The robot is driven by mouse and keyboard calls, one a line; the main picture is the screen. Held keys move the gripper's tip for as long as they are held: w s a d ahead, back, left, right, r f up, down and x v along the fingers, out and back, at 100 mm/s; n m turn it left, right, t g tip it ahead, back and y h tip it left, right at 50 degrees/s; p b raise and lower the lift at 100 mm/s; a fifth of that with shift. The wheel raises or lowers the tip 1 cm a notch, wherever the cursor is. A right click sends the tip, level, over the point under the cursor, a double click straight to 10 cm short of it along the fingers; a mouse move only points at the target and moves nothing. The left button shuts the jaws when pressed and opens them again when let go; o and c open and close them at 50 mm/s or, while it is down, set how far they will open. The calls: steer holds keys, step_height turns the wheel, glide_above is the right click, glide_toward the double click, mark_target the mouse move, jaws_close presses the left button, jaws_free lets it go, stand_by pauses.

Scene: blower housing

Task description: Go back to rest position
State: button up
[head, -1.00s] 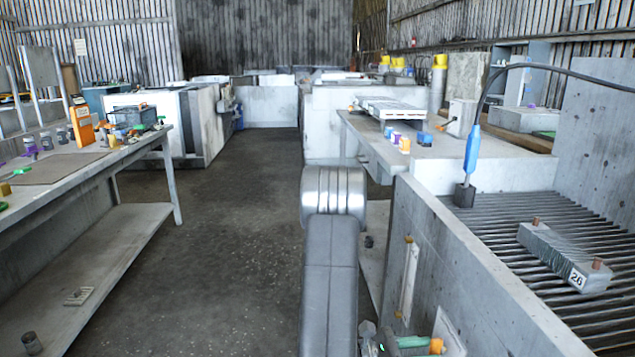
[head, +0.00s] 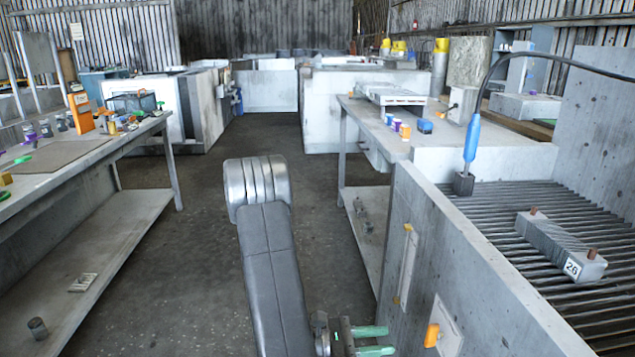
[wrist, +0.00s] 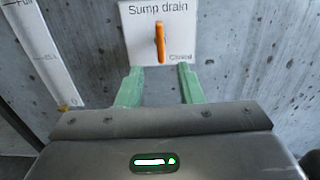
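My gripper (head: 389,340) is at the bottom of the head view, its green fingers apart and pointing right toward the concrete tank wall. In the wrist view my gripper (wrist: 159,70) is open, with nothing between its fingers. Ahead of it is a white plate (wrist: 184,20) marked "Sump drain", with an orange handle (wrist: 160,43) standing upright. The word "Closed" is at the plate's lower right. In the head view the orange handle (head: 431,336) and its plate (head: 451,328) are on the tank wall, with a clear gap to my fingers.
The concrete tank (head: 455,250) stands close on the right; a numbered block (head: 555,240) and a blue wand (head: 471,140) are on its grate. A gauge strip (head: 406,265) is on its side. A workbench (head: 100,155) stands left. The floor aisle (head: 200,250) between is clear.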

mark_target(426, 338)
steer(key=d, duration=0.3)
steer(key=d+b, duration=0.1)
steer(key=d, duration=0.2)
steer(key=d+b, duration=0.1)
steer(key=d, duration=0.3)
steer(key=shift+w+d, duration=0.1)
steer(key=shift+w, duration=0.25)
steer(key=shift+f+m+b, duration=0.25)
steer(key=shift+m+b, duration=0.05)
steer(key=shift+b, duration=0.25)
steer(key=m+b, duration=0.3)
steer(key=m, duration=0.1)
steer(key=shift+a+r+p, duration=0.3)
steer(key=shift+a, duration=0.55)
steer(key=shift+s+a+p, duration=0.2)
steer(key=shift+a+p, duration=0.2)
steer(key=shift+a, duration=1.8)
